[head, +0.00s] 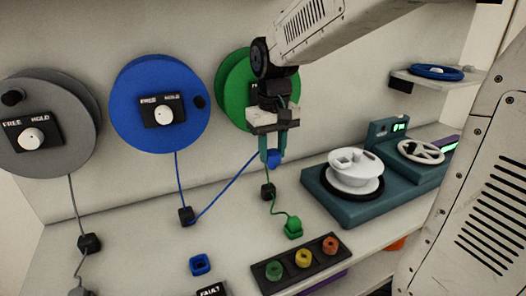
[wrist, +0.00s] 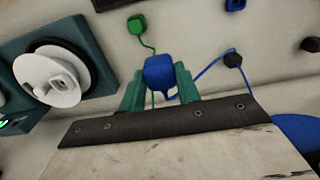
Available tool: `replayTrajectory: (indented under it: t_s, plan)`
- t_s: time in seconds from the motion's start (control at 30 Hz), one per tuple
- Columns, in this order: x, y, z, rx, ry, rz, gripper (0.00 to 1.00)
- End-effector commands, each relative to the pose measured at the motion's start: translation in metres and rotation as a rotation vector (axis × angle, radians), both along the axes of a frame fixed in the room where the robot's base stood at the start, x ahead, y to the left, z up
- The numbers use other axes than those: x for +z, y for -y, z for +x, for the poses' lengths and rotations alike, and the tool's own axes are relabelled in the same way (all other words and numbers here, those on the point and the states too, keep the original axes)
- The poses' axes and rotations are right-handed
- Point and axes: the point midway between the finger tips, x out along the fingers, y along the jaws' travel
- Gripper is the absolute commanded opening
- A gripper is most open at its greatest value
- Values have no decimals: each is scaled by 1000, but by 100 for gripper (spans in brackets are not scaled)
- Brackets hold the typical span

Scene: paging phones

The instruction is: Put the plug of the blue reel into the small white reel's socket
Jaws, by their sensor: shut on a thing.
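The blue reel (head: 152,105) hangs on the back wall, and its cord runs through a black guide (head: 186,216) up to my gripper. My gripper (head: 272,156) is shut on the blue plug (wrist: 159,74), held above the table in front of the green reel. In the head view the fingers partly cover the plug (head: 274,158). The small white reel (head: 356,170) sits on a teal machine at the right, with a raised white socket on its top; the socket also shows in the wrist view (wrist: 62,80). The plug is apart from it.
A green plug (head: 293,227) on its cord lies below my gripper. A black strip (head: 292,268) with green, yellow and orange sockets lies at the front. A spoked white wheel (head: 421,151) is right of the small reel. A blue socket (head: 200,263) lies front left.

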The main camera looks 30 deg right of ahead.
Motion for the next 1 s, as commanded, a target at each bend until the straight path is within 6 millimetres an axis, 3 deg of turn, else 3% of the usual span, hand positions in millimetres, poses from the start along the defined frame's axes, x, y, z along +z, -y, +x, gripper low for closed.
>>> replayTrajectory:
  t_s: [0.37, 1.0]
  plan:
    - [0, 7, 1, -1, 0, 0, 16]
    - [0, 84, 8, -3, 0, 0, 16]
